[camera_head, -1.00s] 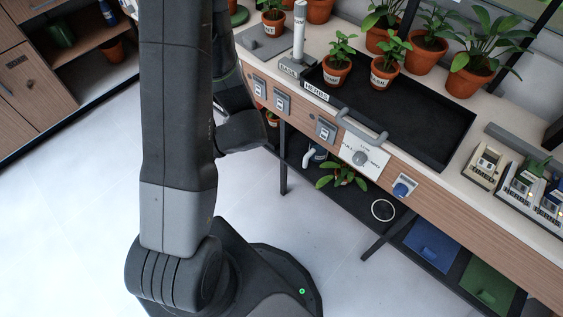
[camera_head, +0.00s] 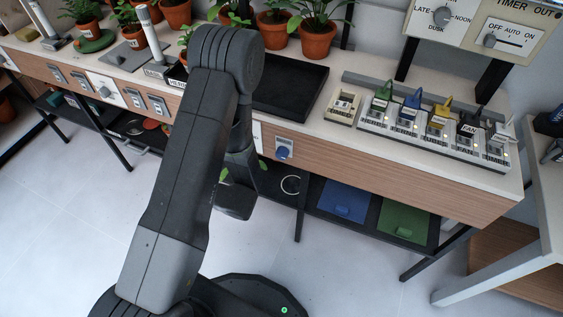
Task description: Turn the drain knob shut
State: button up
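No knob label reading drain is legible. A round grey knob (camera_head: 105,92) on a white plate shows on the front of the bench at the left. Another white plate (camera_head: 257,136) is almost wholly hidden behind my arm, so its knob is not visible. A blue control (camera_head: 284,153) sits on a light plate just right of my arm. My gripper (camera_head: 235,202), at the dark end of my arm, hangs in front of the bench, left of and below the blue control.
A black tray (camera_head: 290,92) is set in the bench top behind my arm, with potted plants (camera_head: 317,36) behind it. A row of labelled switches (camera_head: 435,130) stands at the right. Blue (camera_head: 341,203) and green (camera_head: 403,222) panels lie on the lower shelf. The floor in front is clear.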

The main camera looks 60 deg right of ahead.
aim_at(282, 153)
jog(key=z, duration=1.5)
jog(key=i+j+z, duration=0.1)
jog(key=z, duration=0.3)
jog(key=j+z, duration=0.1)
jog(key=z, duration=0.25)
jog(key=i+j+z, duration=0.1)
jog(key=z, duration=0.3)
jog(key=j+z, duration=0.2)
jog(key=z, duration=0.2)
jog(key=j, duration=0.6)
jog(key=i+j, duration=0.1)
jog(key=j, duration=0.5)
